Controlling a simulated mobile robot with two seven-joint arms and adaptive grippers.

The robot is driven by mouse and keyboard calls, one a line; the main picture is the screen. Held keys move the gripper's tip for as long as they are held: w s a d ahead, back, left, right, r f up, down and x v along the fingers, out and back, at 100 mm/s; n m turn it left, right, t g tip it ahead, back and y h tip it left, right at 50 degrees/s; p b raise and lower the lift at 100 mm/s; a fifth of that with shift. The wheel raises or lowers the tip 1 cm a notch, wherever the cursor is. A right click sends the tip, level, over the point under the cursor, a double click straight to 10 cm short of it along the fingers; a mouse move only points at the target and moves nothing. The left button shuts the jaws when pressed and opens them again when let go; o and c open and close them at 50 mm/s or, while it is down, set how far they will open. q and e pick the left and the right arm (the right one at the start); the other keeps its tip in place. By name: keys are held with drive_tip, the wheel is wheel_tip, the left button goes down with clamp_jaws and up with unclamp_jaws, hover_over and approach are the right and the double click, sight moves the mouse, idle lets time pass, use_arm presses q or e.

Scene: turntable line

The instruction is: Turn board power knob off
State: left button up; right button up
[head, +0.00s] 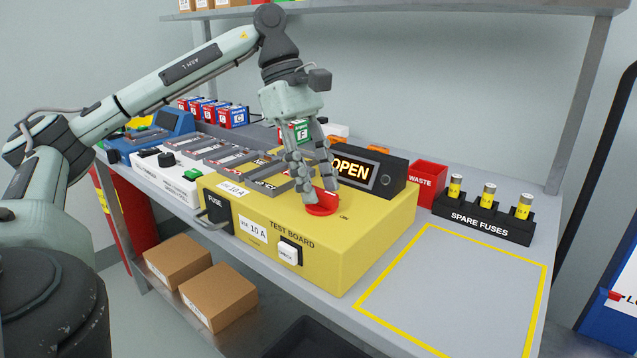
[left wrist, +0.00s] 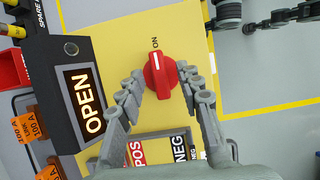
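The red power knob (head: 322,205) sits on top of the yellow test board (head: 345,255). In the left wrist view the knob (left wrist: 160,76) has its white line pointing toward the printed ON. My left gripper (head: 312,190) is down over the knob, fingers pointing at the board. In the left wrist view its fingertips (left wrist: 160,78) are apart, one on each side of the knob, with narrow gaps seeming to show. Dark jointed parts at the top right of that view seem to be my right gripper (left wrist: 262,22), cut off by the edge.
A black display (head: 360,170) reading OPEN stands behind the knob. A red waste bin (head: 427,182) and a spare fuse rack (head: 484,220) are to the right. Battery bays (head: 240,160) lie left of the gripper. The yellow-outlined area (head: 455,290) is bare.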

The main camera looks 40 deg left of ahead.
use_arm(q)
drive_tip(key=shift+d+f, duration=0.1)
drive_tip(key=shift+f, duration=0.2)
clamp_jaws()
